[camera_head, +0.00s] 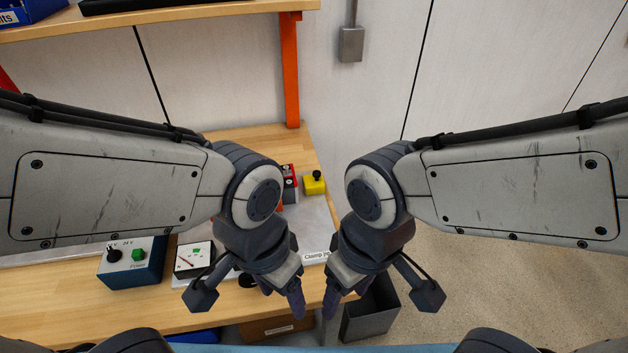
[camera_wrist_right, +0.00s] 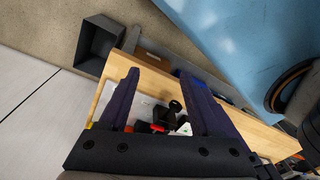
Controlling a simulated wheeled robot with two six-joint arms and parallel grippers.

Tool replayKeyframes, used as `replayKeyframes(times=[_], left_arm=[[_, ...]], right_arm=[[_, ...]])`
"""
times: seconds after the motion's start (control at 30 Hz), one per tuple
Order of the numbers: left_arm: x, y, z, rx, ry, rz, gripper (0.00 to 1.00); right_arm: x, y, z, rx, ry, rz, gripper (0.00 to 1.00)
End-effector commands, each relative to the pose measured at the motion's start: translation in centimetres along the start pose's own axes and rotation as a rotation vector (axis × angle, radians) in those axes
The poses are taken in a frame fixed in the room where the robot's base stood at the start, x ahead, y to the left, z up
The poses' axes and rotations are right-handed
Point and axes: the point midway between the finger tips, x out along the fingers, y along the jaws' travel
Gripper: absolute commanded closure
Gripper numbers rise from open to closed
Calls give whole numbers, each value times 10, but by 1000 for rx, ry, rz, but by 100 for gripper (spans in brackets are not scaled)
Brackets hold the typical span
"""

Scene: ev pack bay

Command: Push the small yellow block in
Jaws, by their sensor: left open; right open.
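A small yellow block (camera_head: 314,186) with a black knob on top sits on the wooden workbench, near its right edge, beside a red and grey part (camera_head: 290,184). My left gripper (camera_head: 296,304) is open and empty, pointing down near the bench's front edge. My right gripper (camera_head: 331,304) is open, pointing down just right of it. Both grippers are apart from the yellow block, on its near side. In the right wrist view my right gripper (camera_wrist_right: 160,72) shows its two fingers spread with nothing gripped; I cannot clearly make out the yellow block there.
A blue power box (camera_head: 131,262) with a knob and green button and a meter (camera_head: 194,258) stand on the bench (camera_head: 60,300) at left. A white label strip (camera_head: 315,257) lies behind the grippers. A dark bin (camera_head: 371,310) stands on the floor. The floor at right is clear.

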Motion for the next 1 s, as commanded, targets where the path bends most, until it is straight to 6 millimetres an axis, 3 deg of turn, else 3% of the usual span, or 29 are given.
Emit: replayKeyframes(times=[0.13, 0.3, 0.43, 0.57, 0.77, 0.9, 1.0], left_arm=[[0, 0, 0, 0, 0, 0, 35], [3, 0, 0, 0, 0, 0, 35], [10, -1, 0, 0, 0, 0, 35], [19, -1, 1, 0, 0, 0, 35], [31, -2, 2, 0, 0, 0, 35], [40, -3, 2, 0, 0, 0, 35], [46, -3, 2, 0, 0, 0, 35]], right_arm=[[0, 0, 0, 0, 0, 0, 39], [3, 1, -10, 91, -31, -29, 100], [11, 5, -40, 358, -114, -124, 100], [24, 22, -90, 725, -223, -283, 100], [51, 82, -170, 1249, -366, -591, 100], [75, 154, -214, 1568, -444, -858, 100], [93, 215, -232, 1753, -485, -1069, 100]])
